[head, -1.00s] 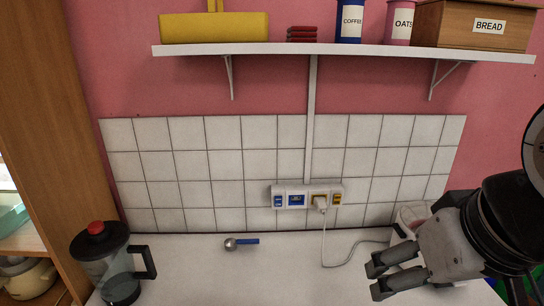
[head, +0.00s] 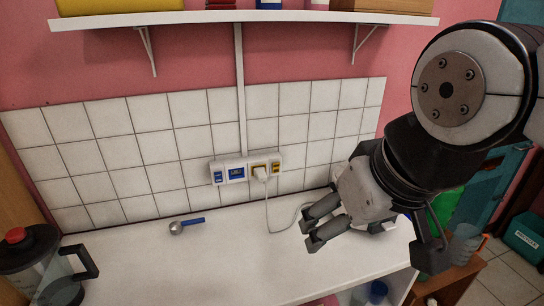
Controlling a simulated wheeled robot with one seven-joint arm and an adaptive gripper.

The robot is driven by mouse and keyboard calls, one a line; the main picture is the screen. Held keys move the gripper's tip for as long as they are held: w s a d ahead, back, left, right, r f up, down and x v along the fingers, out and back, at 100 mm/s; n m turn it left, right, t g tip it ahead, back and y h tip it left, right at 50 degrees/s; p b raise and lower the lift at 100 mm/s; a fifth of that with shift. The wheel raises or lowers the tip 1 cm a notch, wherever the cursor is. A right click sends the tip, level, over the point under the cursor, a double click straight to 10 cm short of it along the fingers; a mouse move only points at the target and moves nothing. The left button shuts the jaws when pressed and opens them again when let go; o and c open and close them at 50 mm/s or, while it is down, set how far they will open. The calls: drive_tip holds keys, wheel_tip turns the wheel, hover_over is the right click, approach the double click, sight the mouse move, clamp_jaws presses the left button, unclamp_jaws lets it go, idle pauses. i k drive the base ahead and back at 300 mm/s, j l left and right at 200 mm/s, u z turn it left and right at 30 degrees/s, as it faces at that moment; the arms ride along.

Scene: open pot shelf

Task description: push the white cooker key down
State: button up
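The white cooker is mostly hidden behind my gripper on the right part of the white counter. Only a small pale piece (head: 336,188) shows past the gripper, and I cannot be sure it belongs to the cooker. Its key is not visible. My gripper (head: 308,233) hangs over the right part of the counter, pointing left and down. Its two grey fingers are apart with a narrow gap and nothing between them. I cannot tell whether it touches anything.
A socket strip (head: 246,168) on the tiled wall holds a white plug, its cord (head: 268,214) running to the right. A glass jug with a black handle (head: 62,285) stands left. A shelf (head: 255,17) runs above.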

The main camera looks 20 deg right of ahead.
sight(389, 226)
drive_tip(key=z, duration=0.9)
drive_tip(key=k+j+z, duration=0.1)
drive_tip(key=i+j+u, duration=0.15)
drive_tip(key=j+u, duration=0.2)
drive_tip(key=j, duration=0.05)
